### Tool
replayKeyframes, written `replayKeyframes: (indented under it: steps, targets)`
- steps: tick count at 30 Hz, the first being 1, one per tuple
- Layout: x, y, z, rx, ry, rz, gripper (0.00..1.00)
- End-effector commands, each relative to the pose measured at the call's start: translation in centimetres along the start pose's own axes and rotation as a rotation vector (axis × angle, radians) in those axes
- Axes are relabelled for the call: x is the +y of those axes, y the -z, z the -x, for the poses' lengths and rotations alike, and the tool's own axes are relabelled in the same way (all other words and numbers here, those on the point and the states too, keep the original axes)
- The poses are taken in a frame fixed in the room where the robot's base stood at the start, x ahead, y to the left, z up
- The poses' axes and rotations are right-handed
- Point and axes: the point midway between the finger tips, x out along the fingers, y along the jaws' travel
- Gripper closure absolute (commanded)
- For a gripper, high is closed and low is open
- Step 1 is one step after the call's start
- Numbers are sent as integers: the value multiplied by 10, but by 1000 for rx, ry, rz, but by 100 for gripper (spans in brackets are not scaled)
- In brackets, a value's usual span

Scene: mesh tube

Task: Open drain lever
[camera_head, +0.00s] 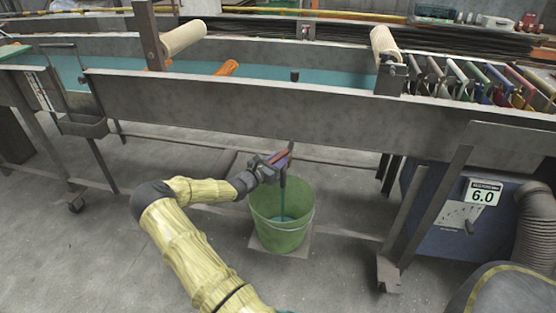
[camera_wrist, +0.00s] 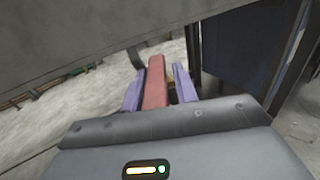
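The red drain lever (camera_wrist: 155,85) lies between the two purple fingers of my gripper (camera_wrist: 158,88) in the wrist view. A narrow dark gap shows between the lever and the right finger, so the fingers look open around it. In the head view my gripper (camera_head: 280,158) is at the lever under the long grey trough (camera_head: 200,107), and the lever is mostly hidden there. A little teal shows inside the bucket.
Teal liquid (camera_head: 260,78) stands in the trough. A blue machine (camera_head: 452,215) marked 6.0 and slanted metal legs (camera_head: 425,205) stand right of the bucket. A thin rail (camera_head: 345,165) runs behind it. Open concrete floor lies in front.

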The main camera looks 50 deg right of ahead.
Motion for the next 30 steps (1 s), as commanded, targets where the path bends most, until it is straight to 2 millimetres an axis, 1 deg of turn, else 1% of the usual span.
replayKeyframes:
  steps: [1, 2, 11, 14, 17, 20, 30]
  targets:
    - [0, 0, 0, 0, 0, 0, 60]
    - [0, 0, 0, 1, -1, 0, 58]
    - [2, 0, 2, 2, -4, 0, 58]
    - [2, 0, 7, 3, -4, 0, 58]
    - [3, 0, 20, 4, -6, 0, 58]
    - [3, -1, 37, 4, -7, 0, 58]
    - [3, -1, 105, 3, -7, 1, 58]
